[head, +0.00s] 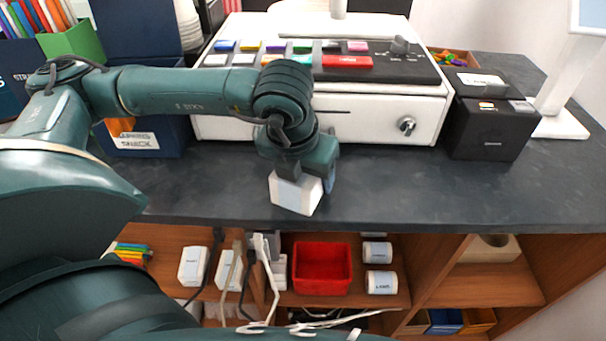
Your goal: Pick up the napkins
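A white block that looks like the napkins (295,196) is at the front edge of the dark counter, below my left gripper (306,172). My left arm comes in from the left over the counter, and the gripper points down with its fingers around the upper part of the block. The gripper appears shut on it. The gripper hides the block's top, and I cannot tell whether its base touches the counter. My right gripper is not in view.
A white cash register (370,128) with coloured keys stands behind. A black box (487,130) is to its right, and a dark blue container (150,138) is at left. The counter (400,185) is clear front right. Shelves below hold a red bin (322,268), white rolls and cables.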

